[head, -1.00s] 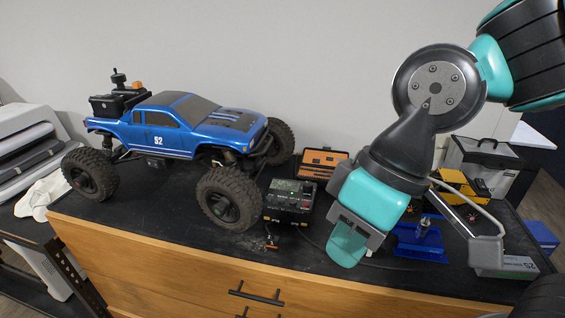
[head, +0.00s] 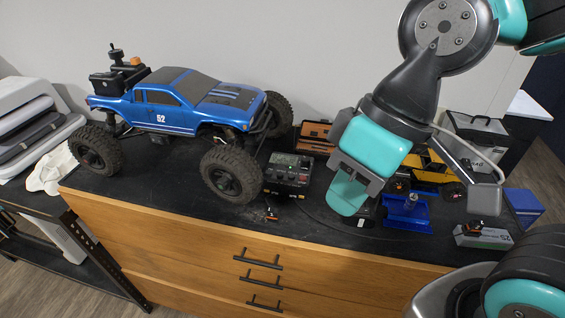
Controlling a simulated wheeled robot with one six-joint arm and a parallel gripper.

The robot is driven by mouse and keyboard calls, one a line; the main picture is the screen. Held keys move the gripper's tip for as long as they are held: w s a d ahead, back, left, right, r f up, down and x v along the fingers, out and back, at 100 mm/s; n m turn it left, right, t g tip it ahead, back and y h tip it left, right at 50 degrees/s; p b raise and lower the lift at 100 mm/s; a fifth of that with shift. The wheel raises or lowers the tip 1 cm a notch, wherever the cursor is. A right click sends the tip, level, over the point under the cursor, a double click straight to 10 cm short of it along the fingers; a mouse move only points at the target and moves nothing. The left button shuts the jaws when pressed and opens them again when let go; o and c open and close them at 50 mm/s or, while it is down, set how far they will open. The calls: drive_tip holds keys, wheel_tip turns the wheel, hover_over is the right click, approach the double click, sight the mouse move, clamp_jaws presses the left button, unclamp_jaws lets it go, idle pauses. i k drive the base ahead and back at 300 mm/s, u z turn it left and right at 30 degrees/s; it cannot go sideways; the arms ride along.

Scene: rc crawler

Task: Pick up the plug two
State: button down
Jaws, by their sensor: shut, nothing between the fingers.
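A small black and orange plug (head: 271,214) lies on the black top of the cabinet, near its front edge and in front of the charger. A second small black and orange piece (head: 473,227) rests on a grey box at the right. I cannot tell which of them is plug two. My gripper (head: 347,196) is shut and empty, pointing down above the bench to the right of the first plug and apart from it. It hides part of the bench behind it.
A blue RC truck (head: 185,107) stands at the left. The charger (head: 288,175) and an open orange tool case (head: 313,133) are behind the plug. A blue stand (head: 405,213), yellow crawler (head: 433,172) and grey box (head: 488,239) crowd the right. The front strip is mostly clear.

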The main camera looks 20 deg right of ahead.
sight(476, 231)
drive_tip(key=z, duration=1.4)
